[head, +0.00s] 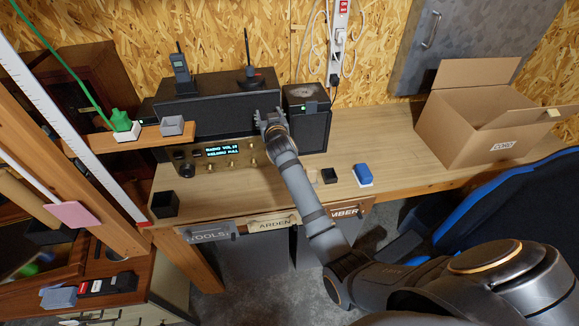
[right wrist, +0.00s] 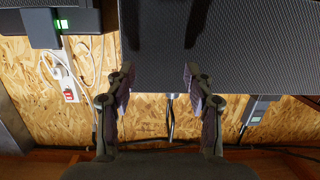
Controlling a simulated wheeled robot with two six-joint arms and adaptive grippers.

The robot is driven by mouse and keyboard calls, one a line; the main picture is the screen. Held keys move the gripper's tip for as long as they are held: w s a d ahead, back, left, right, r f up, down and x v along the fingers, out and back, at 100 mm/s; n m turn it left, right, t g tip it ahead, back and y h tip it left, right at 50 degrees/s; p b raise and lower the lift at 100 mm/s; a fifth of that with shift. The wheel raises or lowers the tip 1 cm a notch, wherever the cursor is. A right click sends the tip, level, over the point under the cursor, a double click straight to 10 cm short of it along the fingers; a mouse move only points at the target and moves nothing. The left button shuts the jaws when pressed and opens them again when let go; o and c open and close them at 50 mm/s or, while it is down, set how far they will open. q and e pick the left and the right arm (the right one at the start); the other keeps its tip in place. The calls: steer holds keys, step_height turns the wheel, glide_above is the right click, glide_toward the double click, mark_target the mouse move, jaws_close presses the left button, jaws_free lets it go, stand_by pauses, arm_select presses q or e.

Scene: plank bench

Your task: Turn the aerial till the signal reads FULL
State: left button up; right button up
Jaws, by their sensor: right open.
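The radio (head: 205,119) is a wide black-grilled set at the back of the bench. Its lit display (head: 222,151) has small text; the lower line appears to read SIGNAL FULL. The aerial (head: 247,48) is a thin dark rod on a dark base with a reddish part, on top of the radio and nearly upright. My right gripper (head: 268,116) is open and empty, in front of the radio's grille, below and right of the aerial. In the right wrist view the fingers (right wrist: 160,77) are apart before the grille, with the aerial (right wrist: 169,118) beyond them. My left gripper is not in view.
A handset (head: 181,75) stands on the radio's left top. A black speaker box (head: 306,118) is to the right. A blue item (head: 363,174), a small black box (head: 329,175) and an open carton (head: 470,125) are on the bench. A wooden shelf arm (head: 150,135) projects at left.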

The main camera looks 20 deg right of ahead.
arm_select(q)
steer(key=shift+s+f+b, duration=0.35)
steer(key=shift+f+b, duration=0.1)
arm_select(e)
steer(key=s+d+f+g, duration=0.2)
steer(key=s+f+g, duration=0.2)
steer(key=s+f, duration=0.7)
step_height(320, 180, down, 3)
steer(key=shift+s+r, duration=0.15)
steer(key=shift+s, duration=0.05)
